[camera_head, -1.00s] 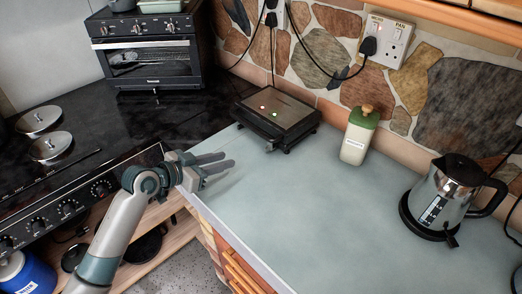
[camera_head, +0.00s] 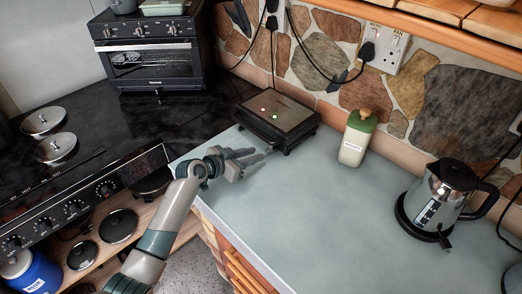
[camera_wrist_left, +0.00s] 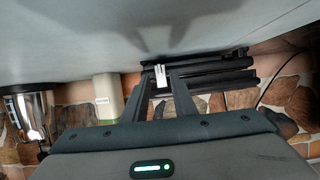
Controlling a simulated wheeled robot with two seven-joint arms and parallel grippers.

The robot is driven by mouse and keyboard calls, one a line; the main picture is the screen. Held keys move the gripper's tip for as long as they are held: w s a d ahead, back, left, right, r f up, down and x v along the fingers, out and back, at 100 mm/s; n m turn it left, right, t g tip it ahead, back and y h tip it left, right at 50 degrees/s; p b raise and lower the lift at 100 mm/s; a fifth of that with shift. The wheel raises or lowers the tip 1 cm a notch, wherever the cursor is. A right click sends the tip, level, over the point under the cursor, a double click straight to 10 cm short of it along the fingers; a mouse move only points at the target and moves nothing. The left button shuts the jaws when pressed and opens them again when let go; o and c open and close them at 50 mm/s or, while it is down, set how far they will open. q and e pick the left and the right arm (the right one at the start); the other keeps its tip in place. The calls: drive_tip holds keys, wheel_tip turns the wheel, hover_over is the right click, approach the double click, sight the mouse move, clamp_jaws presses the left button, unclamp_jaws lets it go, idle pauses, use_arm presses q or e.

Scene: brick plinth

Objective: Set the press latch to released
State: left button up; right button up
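The press (camera_head: 281,112) is a dark, flat-lidded appliance with a red and a green light on top, standing on the grey-blue counter. Its lid looks shut. In the left wrist view the press (camera_wrist_left: 222,78) appears upside down, and a small pale latch (camera_wrist_left: 161,75) shows at its front edge. My left gripper (camera_head: 260,154) is just in front of the press. In the wrist view its two fingers (camera_wrist_left: 160,84) are apart, with the latch seen in the gap. I cannot tell whether they touch it. My right gripper is in neither view.
A cream bottle with a green lid (camera_head: 355,138) stands right of the press. A kettle (camera_head: 441,197) is farther right. A toaster oven (camera_head: 149,52) and stove lids (camera_head: 56,147) are at left. The counter's middle is clear.

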use_arm(q)
drive_tip(key=shift+p+x, duration=0.35)
drive_tip(key=shift+x, duration=1.85)
drive_tip(key=shift+c, duration=0.6)
clamp_jaws()
